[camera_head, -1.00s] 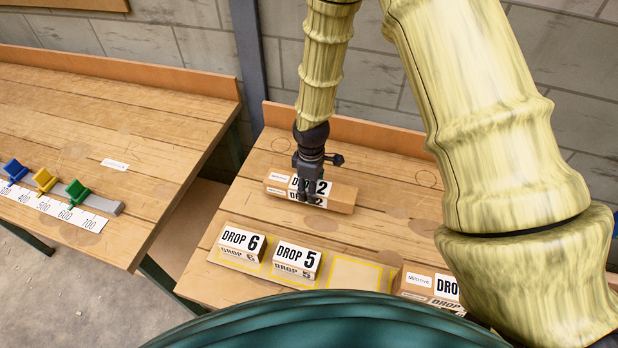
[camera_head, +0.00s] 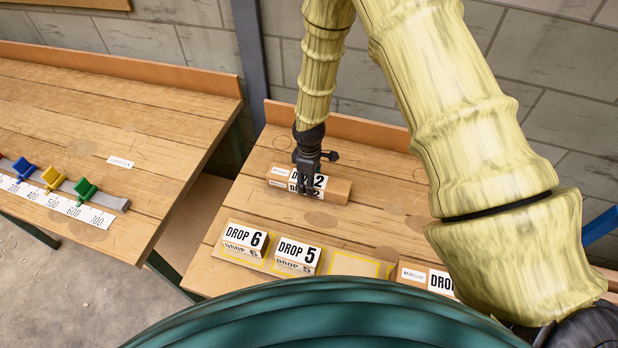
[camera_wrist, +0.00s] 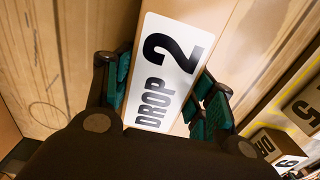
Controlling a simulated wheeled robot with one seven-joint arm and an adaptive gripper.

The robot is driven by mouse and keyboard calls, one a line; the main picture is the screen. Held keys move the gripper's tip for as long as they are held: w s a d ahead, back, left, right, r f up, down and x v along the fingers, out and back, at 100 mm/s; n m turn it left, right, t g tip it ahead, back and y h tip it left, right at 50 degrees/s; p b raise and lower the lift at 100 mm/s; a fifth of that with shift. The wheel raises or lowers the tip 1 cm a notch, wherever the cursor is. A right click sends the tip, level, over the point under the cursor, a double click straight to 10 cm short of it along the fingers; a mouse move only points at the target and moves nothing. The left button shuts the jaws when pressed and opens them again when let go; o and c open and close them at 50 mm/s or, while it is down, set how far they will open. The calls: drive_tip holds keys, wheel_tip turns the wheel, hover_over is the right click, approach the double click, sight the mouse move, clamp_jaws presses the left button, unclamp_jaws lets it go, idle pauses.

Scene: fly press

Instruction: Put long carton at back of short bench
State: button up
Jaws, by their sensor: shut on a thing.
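The long carton (camera_head: 338,190), brown with a white DROP 2 label, is over the back part of the short bench (camera_head: 372,229). In the wrist view the carton (camera_wrist: 215,18) runs between the green finger pads. My gripper (camera_head: 305,190) is shut on it around the label, from above. I cannot tell whether the carton's underside touches the bench top. The bench's raised back edge (camera_head: 360,131) is behind the carton, with a strip of bare wood between them.
DROP 6 (camera_head: 244,239) and DROP 5 (camera_head: 297,255) cartons stand in yellow-marked spots along the front. An empty marked spot (camera_head: 352,265) lies beside them. Another labelled carton (camera_head: 413,274) is partly hidden at right. A longer bench (camera_head: 120,110) stands left, across a gap.

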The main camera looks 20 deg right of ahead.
drive_tip(key=shift+f, duration=0.15)
drive_tip(key=o, duration=1.4)
drive_tip(key=shift+r, duration=0.25)
drive_tip(key=shift+r+b, duration=2.35)
drive_tip(key=shift+r, duration=3.6)
